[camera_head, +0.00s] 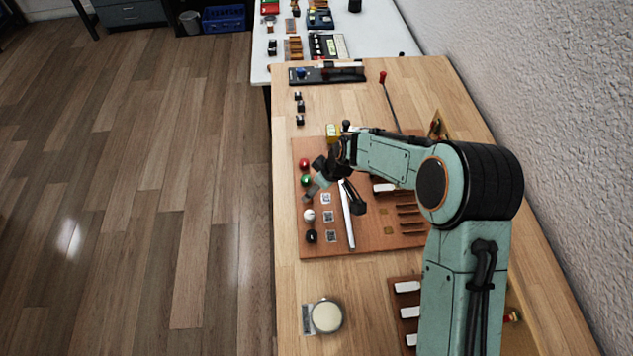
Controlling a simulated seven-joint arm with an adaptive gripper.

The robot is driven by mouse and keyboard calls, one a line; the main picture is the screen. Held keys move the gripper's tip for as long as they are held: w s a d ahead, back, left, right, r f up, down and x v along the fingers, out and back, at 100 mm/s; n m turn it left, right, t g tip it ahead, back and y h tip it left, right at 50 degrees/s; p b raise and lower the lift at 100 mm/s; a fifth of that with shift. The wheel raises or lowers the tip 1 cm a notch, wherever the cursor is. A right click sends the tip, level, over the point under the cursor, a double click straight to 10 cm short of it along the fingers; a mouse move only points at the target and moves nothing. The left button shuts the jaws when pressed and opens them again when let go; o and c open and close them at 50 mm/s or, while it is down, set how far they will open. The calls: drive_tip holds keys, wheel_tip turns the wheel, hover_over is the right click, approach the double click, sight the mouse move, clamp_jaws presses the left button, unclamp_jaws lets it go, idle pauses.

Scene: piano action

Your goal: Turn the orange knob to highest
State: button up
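I cannot make out an orange knob; my arm hides part of the reddish-brown board (370,244). Along the board's left side are a red ball (304,164), a green ball (306,181), a white ball (309,215) and a black ball (311,237). A long white piece (348,222) lies right of the white ball. My gripper (330,190) is over the board's upper left, close to the green ball. Its dark parts overlap in the picture, so its opening and any contact are unclear.
Small silvery squares (328,217) sit beside the balls. A round cream-topped item (326,316) is at the front left. Several small dark blocks (299,107), a black tray (325,73) and a red-handled tool (383,79) lie farther back. A wall (520,80) borders the right side.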

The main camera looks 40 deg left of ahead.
drive_tip(key=x, duration=0.6)
drive_tip(key=shift+d, duration=0.1)
clamp_jaws()
